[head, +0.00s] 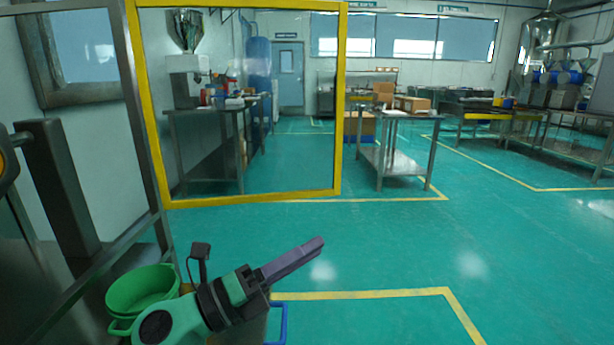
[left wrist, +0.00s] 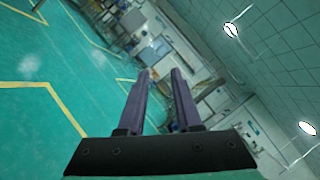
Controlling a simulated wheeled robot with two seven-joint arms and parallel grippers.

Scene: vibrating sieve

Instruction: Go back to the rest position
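My left gripper (head: 300,255) reaches in from the lower left of the head view, with its dark purple fingers pointing right and slightly up. In the left wrist view its two fingers (left wrist: 161,75) stand apart with a clear gap. Nothing is between them, so it is open and empty. The left gripper is in free air over the green floor, to the right of a green bucket (head: 144,290). My right gripper is in neither view.
A yellow-framed clear panel (head: 341,110) stands ahead, with a metal frame (head: 140,110) at left. A blue-edged container (head: 283,325) is partly hidden below my left gripper. A steel table with boxes (head: 395,114) stands farther back. The floor at centre and right is clear.

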